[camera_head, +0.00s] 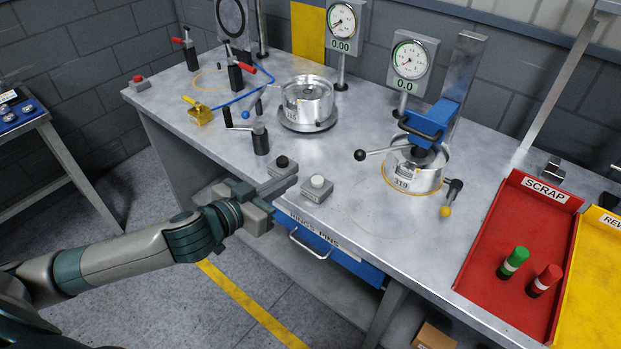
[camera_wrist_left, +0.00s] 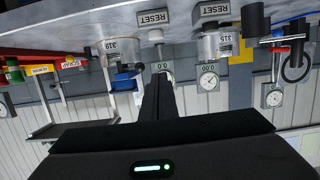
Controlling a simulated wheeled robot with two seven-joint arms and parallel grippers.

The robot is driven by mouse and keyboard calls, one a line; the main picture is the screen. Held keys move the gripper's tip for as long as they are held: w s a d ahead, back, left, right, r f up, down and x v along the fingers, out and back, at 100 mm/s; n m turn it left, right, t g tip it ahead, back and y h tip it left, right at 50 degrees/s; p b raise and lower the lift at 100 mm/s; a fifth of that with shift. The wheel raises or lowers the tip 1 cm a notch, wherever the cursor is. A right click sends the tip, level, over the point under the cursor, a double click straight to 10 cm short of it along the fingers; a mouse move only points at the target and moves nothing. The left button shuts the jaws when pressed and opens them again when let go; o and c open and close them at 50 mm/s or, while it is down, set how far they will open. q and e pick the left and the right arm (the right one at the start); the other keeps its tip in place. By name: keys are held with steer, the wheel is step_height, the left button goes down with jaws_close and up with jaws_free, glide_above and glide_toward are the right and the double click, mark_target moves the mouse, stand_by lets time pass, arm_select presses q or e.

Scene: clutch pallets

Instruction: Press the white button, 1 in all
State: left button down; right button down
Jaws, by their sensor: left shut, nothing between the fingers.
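The white button (camera_head: 317,182) sits on top of a small grey box near the bench's front edge. In the left wrist view, which is upside down, the white button (camera_wrist_left: 156,35) shows on a box marked RESET, beyond the fingertips. My left gripper (camera_head: 292,184) is shut and empty, at the front edge just left of the white button's box. Its shut fingers (camera_wrist_left: 159,80) show in the left wrist view, apart from the button there. Whether they touch the box cannot be told in the head view. My right gripper is not in view.
A second grey box with a black button (camera_head: 282,161) stands just behind and left of the gripper. Clamps, dial gauges (camera_head: 409,59) and metal cylinders (camera_head: 307,101) stand farther back. A red SCRAP tray (camera_head: 480,250) lies right.

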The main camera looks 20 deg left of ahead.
arm_select(q)
steer(key=p, duration=0.3)
glide_above(311, 190)
steer(key=shift+s+a+f, duration=0.1)
steer(key=shift+s+f, duration=0.2)
steer(key=shift+f, duration=0.6)
steer(key=f+p, duration=0.1)
steer(key=f, duration=0.2)
steer(key=shift+w, duration=0.2)
steer(key=shift+f, duration=0.75)
